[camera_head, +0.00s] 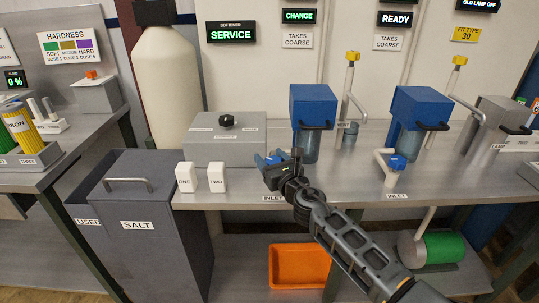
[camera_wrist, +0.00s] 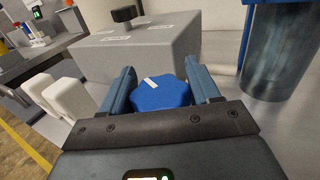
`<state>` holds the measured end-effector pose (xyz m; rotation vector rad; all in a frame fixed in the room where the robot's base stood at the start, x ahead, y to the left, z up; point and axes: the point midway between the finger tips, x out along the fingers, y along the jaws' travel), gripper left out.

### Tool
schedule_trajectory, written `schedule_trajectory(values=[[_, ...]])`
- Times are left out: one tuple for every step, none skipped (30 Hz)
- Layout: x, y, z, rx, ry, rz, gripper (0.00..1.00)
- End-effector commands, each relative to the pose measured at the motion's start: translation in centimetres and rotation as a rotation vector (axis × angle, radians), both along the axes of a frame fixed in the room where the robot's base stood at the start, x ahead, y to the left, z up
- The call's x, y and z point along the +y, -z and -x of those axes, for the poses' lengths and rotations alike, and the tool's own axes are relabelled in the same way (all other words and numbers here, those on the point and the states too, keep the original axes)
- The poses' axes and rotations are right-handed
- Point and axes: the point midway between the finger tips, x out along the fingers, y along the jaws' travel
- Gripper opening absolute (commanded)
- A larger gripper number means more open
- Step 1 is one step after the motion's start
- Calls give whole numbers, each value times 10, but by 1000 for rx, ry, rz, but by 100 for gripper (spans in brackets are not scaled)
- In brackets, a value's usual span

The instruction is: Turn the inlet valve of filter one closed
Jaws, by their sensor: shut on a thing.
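The inlet valve's blue knob (camera_wrist: 162,96) sits between my gripper's two blue fingers in the wrist view, with a white mark on its top. My gripper (camera_head: 268,160) is shut on this knob, at the bench's front edge above an INLET label (camera_head: 272,198). In the head view my gripper mostly hides the knob. Filter one (camera_head: 312,105), with a blue head and a black handle, stands just behind and to the right, under a CHANGE display (camera_head: 299,16). It also shows in the wrist view (camera_wrist: 283,45).
A grey box with a black knob (camera_head: 224,140) stands behind and left of my gripper. White blocks marked ONE (camera_head: 185,177) and TWO (camera_head: 217,177) stand at the left. The second filter (camera_head: 420,108) and its blue inlet knob (camera_head: 397,163) are at the right. An orange tray (camera_head: 299,266) lies below.

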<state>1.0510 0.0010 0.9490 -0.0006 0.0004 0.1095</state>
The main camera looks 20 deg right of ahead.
Motion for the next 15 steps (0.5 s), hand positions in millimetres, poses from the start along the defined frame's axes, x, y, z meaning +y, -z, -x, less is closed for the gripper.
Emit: schedule_trajectory(values=[[2, -1, 0, 2, 28, -4, 31], [2, -1, 0, 2, 47, -4, 31], [2, -1, 0, 2, 76, -2, 31], [2, -1, 0, 2, 98, -2, 31], [1, -1, 0, 2, 123, -3, 31], [1, -1, 0, 1, 155, -2, 31], [0, -1, 0, 1, 181, -1, 31], [0, -1, 0, 1, 208, -1, 31], [-1, 0, 0, 1, 246, -1, 31], [-1, 0, 0, 1, 274, -1, 31], [-2, 0, 0, 1, 303, -1, 31], [-2, 1, 0, 1, 340, -1, 31], [-2, 1, 0, 1, 368, -1, 31], [-4, 1, 0, 1, 398, -1, 31], [-4, 1, 0, 0, 435, 0, 31]])
